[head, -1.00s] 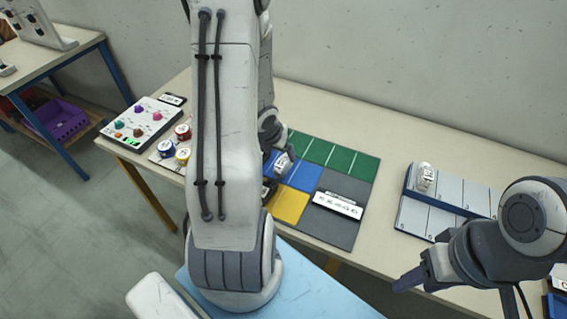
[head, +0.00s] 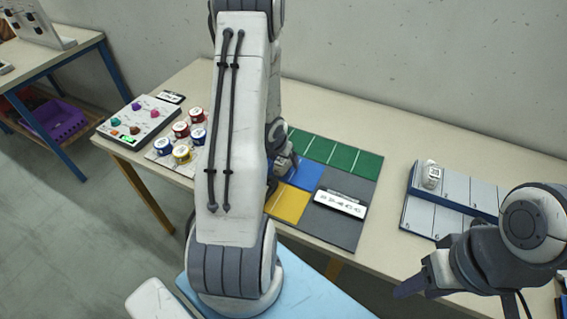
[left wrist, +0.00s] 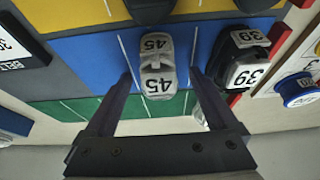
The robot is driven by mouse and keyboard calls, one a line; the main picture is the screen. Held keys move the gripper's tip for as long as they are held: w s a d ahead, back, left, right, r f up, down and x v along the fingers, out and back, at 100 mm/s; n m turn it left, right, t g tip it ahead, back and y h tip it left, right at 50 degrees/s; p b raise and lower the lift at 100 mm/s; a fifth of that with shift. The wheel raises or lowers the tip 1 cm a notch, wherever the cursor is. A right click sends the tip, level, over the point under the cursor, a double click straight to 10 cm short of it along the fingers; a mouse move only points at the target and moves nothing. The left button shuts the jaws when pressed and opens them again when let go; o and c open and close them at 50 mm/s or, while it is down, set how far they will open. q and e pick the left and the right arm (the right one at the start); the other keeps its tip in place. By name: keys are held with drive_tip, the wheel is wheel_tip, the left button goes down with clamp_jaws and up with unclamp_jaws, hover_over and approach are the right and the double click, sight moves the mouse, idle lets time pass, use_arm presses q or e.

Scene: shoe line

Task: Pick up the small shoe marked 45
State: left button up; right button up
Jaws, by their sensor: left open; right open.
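In the left wrist view the small grey shoe marked 45 (left wrist: 157,68) stands on the blue section of the mat (left wrist: 82,56). My left gripper (left wrist: 160,74) is open, with one finger on each side of this shoe. In the head view my left gripper (head: 280,165) is at the blue section, mostly hidden behind my arm, and I cannot make out the shoe clearly there. My right gripper (head: 408,288) is open and empty at the right, in front of the table.
A black shoe marked 39 (left wrist: 242,58) stands close beside the right finger in the wrist view. Several round tins (head: 181,130) and a button box (head: 137,120) lie left of the mat. A white shoe (head: 432,176) stands on the grey panel (head: 455,190) at the right.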

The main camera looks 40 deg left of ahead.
use_arm(q)
drive_tip(key=c, duration=1.4)
clamp_jaws()
drive_tip(key=shift+r, duration=0.15)
